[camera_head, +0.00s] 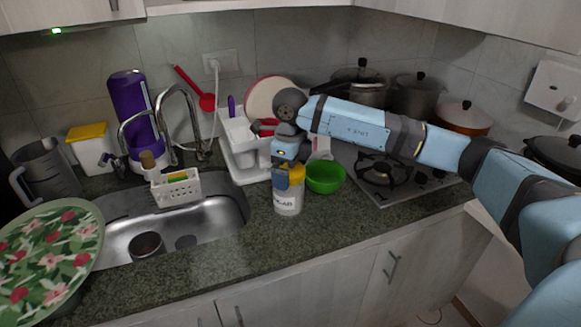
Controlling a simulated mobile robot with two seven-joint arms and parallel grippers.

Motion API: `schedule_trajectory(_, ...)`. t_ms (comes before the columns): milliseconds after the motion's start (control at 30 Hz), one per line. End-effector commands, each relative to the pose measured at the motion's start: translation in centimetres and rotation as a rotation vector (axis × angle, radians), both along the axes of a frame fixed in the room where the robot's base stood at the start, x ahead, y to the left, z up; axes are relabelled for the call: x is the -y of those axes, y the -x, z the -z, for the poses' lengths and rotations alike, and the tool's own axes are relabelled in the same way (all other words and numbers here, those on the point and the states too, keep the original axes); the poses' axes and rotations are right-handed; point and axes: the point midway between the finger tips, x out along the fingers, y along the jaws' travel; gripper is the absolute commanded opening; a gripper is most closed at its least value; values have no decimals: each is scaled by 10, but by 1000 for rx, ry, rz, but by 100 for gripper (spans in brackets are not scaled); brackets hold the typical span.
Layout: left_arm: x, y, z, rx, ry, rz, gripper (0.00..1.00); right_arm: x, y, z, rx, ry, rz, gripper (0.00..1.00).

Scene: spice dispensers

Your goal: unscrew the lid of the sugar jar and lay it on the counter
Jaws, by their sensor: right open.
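The sugar jar (288,205) is white with a dark label and stands upright on the counter (330,215), right of the sink. Its yellow lid (297,172) is on top, partly hidden by my right gripper. My right gripper (288,180) points down from above, open, with its fingers at the lid. Whether the fingers touch the lid cannot be told. My left gripper is not in view.
A green bowl (325,178) stands close to the jar on the right, beside the gas stove (400,180). A white dish rack (240,150) stands behind. The sink (200,222) is at left. Counter in front of and right of the jar is clear.

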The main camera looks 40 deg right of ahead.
Motion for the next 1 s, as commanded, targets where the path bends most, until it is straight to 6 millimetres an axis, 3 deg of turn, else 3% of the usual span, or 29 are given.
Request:
schedule_trajectory(33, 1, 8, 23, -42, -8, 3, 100, -1, 0, 3, -1, 0, 73, 100)
schedule_trajectory(300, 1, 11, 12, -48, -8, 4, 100, -2, 1, 2, -1, 1, 494, 100)
schedule_trajectory(633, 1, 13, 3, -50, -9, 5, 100, -3, 0, 0, 0, 0, 750, 100)
schedule_trajectory(1000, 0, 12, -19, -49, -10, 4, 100, -6, -1, -1, -3, 1, 1319, 100)
